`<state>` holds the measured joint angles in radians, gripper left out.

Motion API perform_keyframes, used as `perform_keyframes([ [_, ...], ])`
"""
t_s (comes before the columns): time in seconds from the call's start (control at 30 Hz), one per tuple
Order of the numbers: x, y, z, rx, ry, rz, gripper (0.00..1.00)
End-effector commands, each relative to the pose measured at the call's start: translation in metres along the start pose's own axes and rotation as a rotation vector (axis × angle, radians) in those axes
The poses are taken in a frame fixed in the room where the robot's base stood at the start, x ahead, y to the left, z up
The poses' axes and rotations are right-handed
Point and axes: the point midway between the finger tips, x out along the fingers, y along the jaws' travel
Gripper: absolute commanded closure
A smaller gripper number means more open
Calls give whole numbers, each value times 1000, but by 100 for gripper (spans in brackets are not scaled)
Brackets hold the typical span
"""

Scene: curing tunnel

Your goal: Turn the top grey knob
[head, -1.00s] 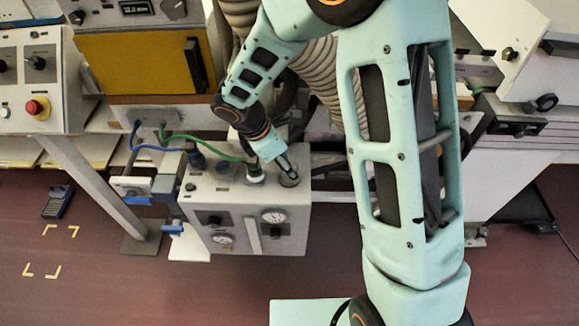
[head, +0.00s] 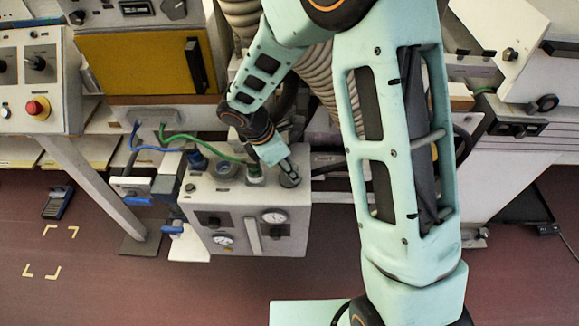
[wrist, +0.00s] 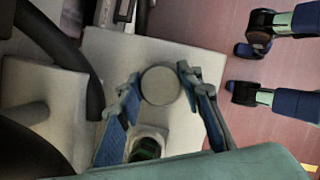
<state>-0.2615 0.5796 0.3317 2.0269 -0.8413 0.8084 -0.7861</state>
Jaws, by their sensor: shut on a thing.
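The grey knob (head: 290,181) is a round cap on the top face of a light grey box (head: 180,205). In the wrist view the knob (wrist: 161,87) shows as a plain grey disc between my two fingers. My gripper (wrist: 158,80) is shut on the knob, one finger on each side. In the head view my gripper (head: 287,168) reaches down to the knob from the upper left, and its fingers partly cover it. No mark showing the knob's angle is visible.
A green hose plug (head: 255,173) stands close to the left of the knob, with a blue hose plug (head: 197,160) farther left. Gauges (head: 274,216) are on the box's front. A ribbed duct (head: 311,72) rises behind. The red floor in front is open.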

Motion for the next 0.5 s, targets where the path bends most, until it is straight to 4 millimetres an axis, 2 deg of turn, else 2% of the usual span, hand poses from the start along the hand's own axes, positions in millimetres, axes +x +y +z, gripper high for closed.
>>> perform_keyframes([
  [0.23,0,1,0,205,0,-84,91],
  [0.5,0,0,0,240,0,-100,91],
])
